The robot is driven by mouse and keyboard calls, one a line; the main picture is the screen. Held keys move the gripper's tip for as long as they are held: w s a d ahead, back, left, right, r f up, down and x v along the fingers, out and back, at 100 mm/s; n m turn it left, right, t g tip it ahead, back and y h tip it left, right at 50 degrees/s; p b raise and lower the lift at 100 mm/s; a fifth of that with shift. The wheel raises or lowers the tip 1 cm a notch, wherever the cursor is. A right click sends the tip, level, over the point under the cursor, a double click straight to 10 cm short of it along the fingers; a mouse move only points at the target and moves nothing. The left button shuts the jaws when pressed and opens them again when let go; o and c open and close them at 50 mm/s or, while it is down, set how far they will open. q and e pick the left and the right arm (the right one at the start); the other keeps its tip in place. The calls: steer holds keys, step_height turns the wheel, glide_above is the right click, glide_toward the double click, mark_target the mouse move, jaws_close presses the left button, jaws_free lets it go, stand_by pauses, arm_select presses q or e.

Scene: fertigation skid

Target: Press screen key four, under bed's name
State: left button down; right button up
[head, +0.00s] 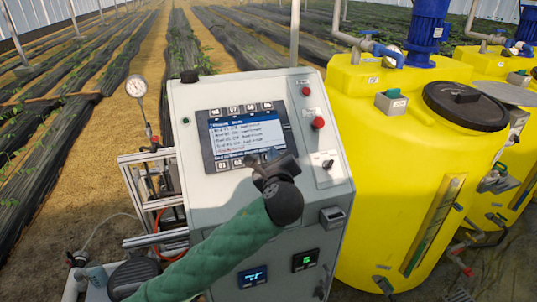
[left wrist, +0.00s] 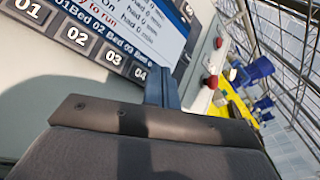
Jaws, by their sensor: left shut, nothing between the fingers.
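The dark-framed screen (head: 245,132) shows lines of text on the grey cabinet, with keys above and below it. In the head view the lower keys 01 (head: 222,166) and 02 (head: 238,163) show; my left gripper (head: 264,160) covers the lower right keys. In the left wrist view, key 01 (left wrist: 29,8), key 02 (left wrist: 77,36), key 03 (left wrist: 112,56) and key 04 (left wrist: 139,73) run below the screen's bed names (left wrist: 100,40). My left gripper's shut, empty fingers (left wrist: 161,76) are just right of key 04. I cannot tell whether they touch the panel. My right gripper is out of view.
Red buttons (head: 318,123) and a small selector plate (head: 326,166) sit right of the screen. A yellow tank (head: 390,170) stands close to the cabinet's right. A pressure gauge (head: 136,86) and pipe frame are at its left. Crop rows lie behind.

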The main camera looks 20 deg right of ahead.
arm_select(q)
steer(key=shift+s+r+p, duration=1)
steer(key=shift+s+r, duration=0.15)
steer(key=shift+r, duration=0.1)
